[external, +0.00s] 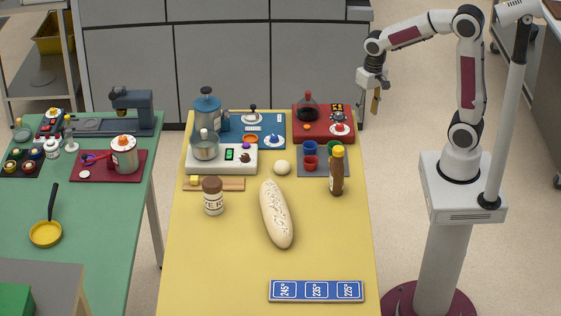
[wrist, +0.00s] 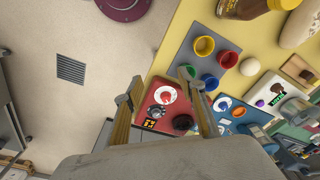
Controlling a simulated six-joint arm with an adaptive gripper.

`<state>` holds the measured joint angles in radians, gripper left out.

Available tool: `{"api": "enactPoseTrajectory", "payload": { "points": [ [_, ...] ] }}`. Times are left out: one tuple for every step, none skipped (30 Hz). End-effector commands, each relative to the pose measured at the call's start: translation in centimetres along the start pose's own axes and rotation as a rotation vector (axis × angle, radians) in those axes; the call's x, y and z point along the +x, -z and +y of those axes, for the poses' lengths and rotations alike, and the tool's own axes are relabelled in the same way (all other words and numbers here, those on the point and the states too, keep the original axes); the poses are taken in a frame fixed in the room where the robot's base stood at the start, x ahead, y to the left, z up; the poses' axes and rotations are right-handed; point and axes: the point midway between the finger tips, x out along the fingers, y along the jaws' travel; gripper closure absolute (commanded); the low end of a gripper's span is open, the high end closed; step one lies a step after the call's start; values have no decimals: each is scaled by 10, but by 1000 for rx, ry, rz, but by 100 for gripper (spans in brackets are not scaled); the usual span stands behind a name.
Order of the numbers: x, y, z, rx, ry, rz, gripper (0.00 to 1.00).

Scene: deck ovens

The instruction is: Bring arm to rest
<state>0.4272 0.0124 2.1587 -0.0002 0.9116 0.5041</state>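My arm stands at the right of the external view, on a pedestal, with its elbow high and its forearm reaching left. My gripper (external: 375,101) hangs downward just off the back right corner of the yellow table (external: 205,275). In the wrist view my gripper (wrist: 163,84) is open, its two fingers apart, with nothing held between them. The red panel (wrist: 157,112) with a dial shows beyond and between the fingers. It is also at the back right of the table in the external view (external: 313,134).
A brown bottle (external: 337,176), a long loaf (external: 276,215), a jar (external: 213,199) and a blue temperature sign (external: 316,291) are on the table. A grey mat (external: 310,172) holds coloured cups. A green table (external: 100,220) stands left. Open floor lies between my base and the yellow table.

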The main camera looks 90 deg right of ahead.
Motion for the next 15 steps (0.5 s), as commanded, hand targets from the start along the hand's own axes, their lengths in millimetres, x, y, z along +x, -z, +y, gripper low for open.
{"api": "enactPoseTrajectory", "payload": {
  "points": [
    [-6,-8,-1,-57,7,12,60],
    [-9,-13,-2,-90,11,18,60],
    [-12,-19,-3,-135,15,26,60],
    [-14,-23,-3,-167,19,32,60],
    [-17,-28,-4,-198,22,38,60],
    [-20,-33,-4,-239,26,46,60],
    [-23,-38,-4,-269,30,54,60],
    [-25,-42,-5,-299,32,59,60],
    [-28,-48,-5,-336,36,69,60],
    [-30,-52,-5,-365,40,76,60],
    [-32,-56,-5,-392,43,83,60],
    [-35,-62,-5,-427,47,93,60],
    [-37,-66,-5,-454,50,100,60],
    [-39,-70,-6,-478,53,107,60],
    [-41,-76,-5,-511,57,117,60]
  ]
}}
